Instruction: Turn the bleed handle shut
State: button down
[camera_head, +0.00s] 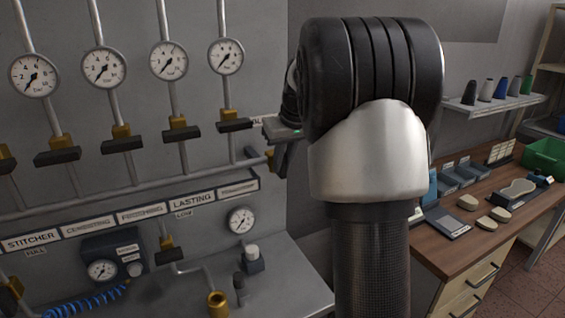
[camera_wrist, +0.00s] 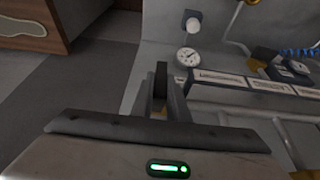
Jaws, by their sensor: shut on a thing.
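The bleed valve sits at the right end of the long grey manifold pipe, where its brass body (camera_head: 271,160) shows just left of my arm. Its dark handle (camera_wrist: 161,78) stands between my fingers in the wrist view. My gripper (camera_wrist: 161,100) is shut on this handle, with one finger on each side. In the head view my gripper (camera_head: 283,148) is small and partly hidden behind my arm. A label behind the gripper is mostly covered. The handle's exact angle is hard to tell.
Several gauges hang above brass valves with dark handles, such as the rightmost one (camera_head: 234,121). A label strip (camera_head: 150,214) and a small gauge (camera_head: 241,220) are below the pipe. A wooden bench (camera_head: 445,258) stands at right. My arm blocks the middle.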

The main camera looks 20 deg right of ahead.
jog(key=shift+d, duration=0.1)
jog(key=shift+d+r+y+p, duration=0.15)
jog(key=shift+y+p, duration=0.4)
jog(key=shift+y, duration=0.35)
jog(key=m+y+p, duration=0.1)
jog(key=y, duration=0.1)
jog(key=shift+d+y, duration=0.15)
jog(key=shift+y, duration=0.15)
jog(key=y, duration=0.2)
jog(key=m+y, duration=0.1)
jog(key=y, duration=0.3)
jog(key=shift+d+f+t+p, duration=0.2)
jog(key=shift+f+t+p, duration=0.1)
jog(key=shift+f+p, duration=0.1)
jog(key=shift+f+m+t+y+b, duration=0.15)
jog(key=shift+m+t+y+b, duration=0.3)
jog(key=shift+y, duration=1.1)
jog(key=shift+f+m+t+y+b, duration=0.1)
jog(key=shift+m+t+y+b, duration=0.15)
jog(key=shift+m+y+b, duration=0.85)
jog(key=shift+n+y+p, duration=0.25)
jog(key=shift+y+p, duration=0.25)
jog(key=shift+y, duration=0.05)
